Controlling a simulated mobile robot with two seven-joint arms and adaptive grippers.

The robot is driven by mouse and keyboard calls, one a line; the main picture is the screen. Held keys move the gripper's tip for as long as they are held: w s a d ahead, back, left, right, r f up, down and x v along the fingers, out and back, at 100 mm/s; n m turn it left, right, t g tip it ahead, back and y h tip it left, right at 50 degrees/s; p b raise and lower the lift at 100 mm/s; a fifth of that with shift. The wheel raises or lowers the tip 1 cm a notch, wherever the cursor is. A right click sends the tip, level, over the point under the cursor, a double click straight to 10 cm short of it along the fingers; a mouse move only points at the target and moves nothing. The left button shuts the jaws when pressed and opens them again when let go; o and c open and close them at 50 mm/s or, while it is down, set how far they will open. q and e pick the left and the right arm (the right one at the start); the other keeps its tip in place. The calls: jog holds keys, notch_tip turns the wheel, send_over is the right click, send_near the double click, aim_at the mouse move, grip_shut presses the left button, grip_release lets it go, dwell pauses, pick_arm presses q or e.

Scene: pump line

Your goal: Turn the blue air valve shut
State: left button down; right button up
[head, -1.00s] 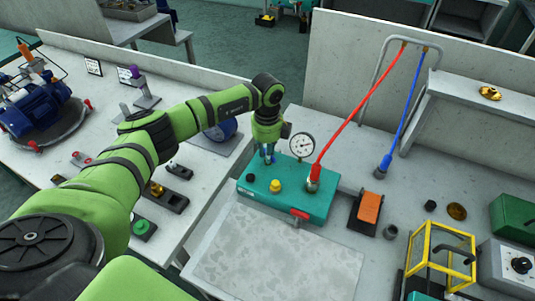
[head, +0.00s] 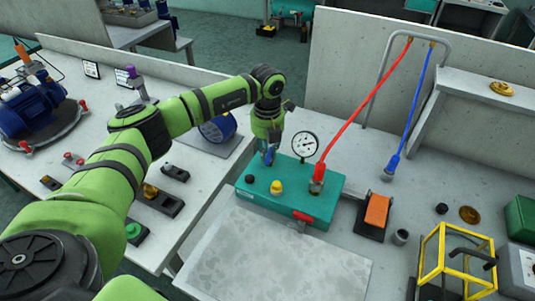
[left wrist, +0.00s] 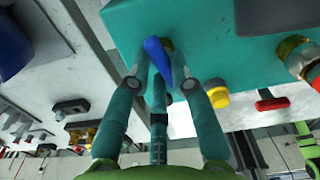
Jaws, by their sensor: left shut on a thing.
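The blue air valve handle (left wrist: 158,60) stands on the teal pump box (left wrist: 125,22). In the left wrist view it lies at a slant between the fingertips of my left gripper (left wrist: 161,85). The gripper is shut on the handle. In the head view my left gripper (head: 268,155) points down at the back left corner of the teal box (head: 330,190), with part of the blue handle showing between its fingers. My right gripper is not in view.
A pressure gauge (head: 304,145) stands close right of my left gripper. A red hose (head: 350,125) rises from the box. The box also has a yellow knob (head: 276,187), a black knob (head: 249,179) and a red lever (head: 302,215). A bare grey plate (head: 270,255) lies in front.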

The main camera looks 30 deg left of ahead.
aim_at(268, 153)
pick_arm(q)
jog(key=shift+m+b, duration=0.5)
jog(key=shift+m, duration=0.7)
jog(key=c, duration=1.1)
grip_release()
jog(key=shift+r, duration=0.1)
notch_tip(268, 153, up, 12)
